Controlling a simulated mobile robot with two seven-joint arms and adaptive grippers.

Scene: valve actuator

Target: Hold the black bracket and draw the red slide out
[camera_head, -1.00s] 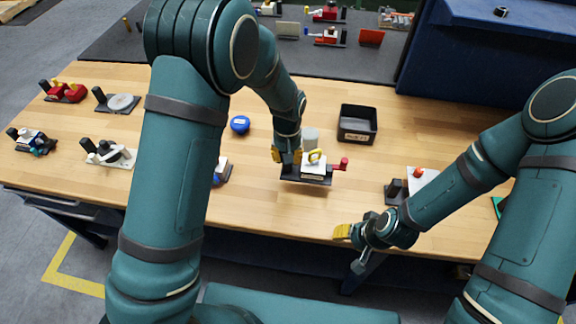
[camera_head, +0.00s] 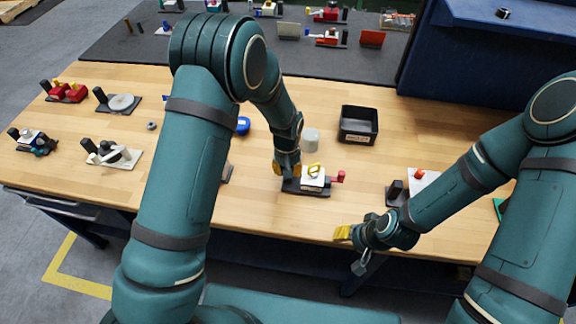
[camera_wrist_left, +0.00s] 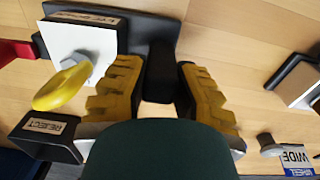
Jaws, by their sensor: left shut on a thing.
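The black bracket (camera_head: 291,188) has a flat base on the bench and an upright post (camera_wrist_left: 160,75). A white block (camera_head: 313,178) with a yellow ring (camera_wrist_left: 62,87) sits on it. The red slide (camera_head: 338,177) sticks out on the right side; its red part also shows at the left edge of the left wrist view (camera_wrist_left: 14,51). My left gripper (camera_head: 287,171) is shut on the bracket's post, one yellow finger on each side. My right gripper (camera_head: 352,247) is empty near the bench's front edge, right of and nearer than the bracket; its jaw opening is unclear.
A grey cylinder (camera_head: 310,140) stands behind the bracket, and a black bin (camera_head: 345,136) lies behind it to the right. A blue round thing (camera_head: 243,125) is partly behind my left arm. Another black fixture (camera_head: 395,193) stands at right. Bare wood lies in front of the bracket.

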